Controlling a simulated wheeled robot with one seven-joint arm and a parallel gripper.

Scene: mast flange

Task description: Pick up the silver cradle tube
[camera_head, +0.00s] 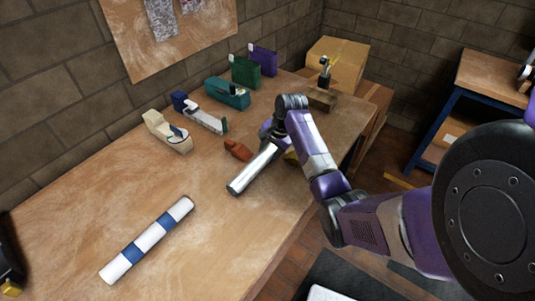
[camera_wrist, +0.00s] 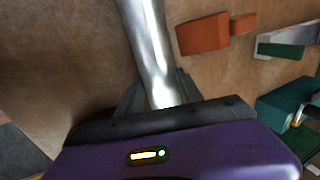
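The silver cradle tube (camera_head: 253,169) lies at a slant over the middle of the workbench, with its near end pointing to the lower left. In the wrist view the shiny tube (camera_wrist: 148,45) runs from the top edge down between my fingers. My gripper (camera_wrist: 160,88) has one dark finger against each side of the tube, so it looks shut on it. In the head view my gripper (camera_head: 270,138) is at the tube's far end, largely hidden by my wrist. I cannot tell whether the tube touches the bench.
A blue-and-white tube (camera_head: 149,240) lies at the front left of the workbench (camera_head: 90,200). An orange block (camera_head: 238,150) is just left of my gripper. A beige tool (camera_head: 167,131), a teal box (camera_head: 228,92) and other boxes line the wall. The bench between the tubes is clear.

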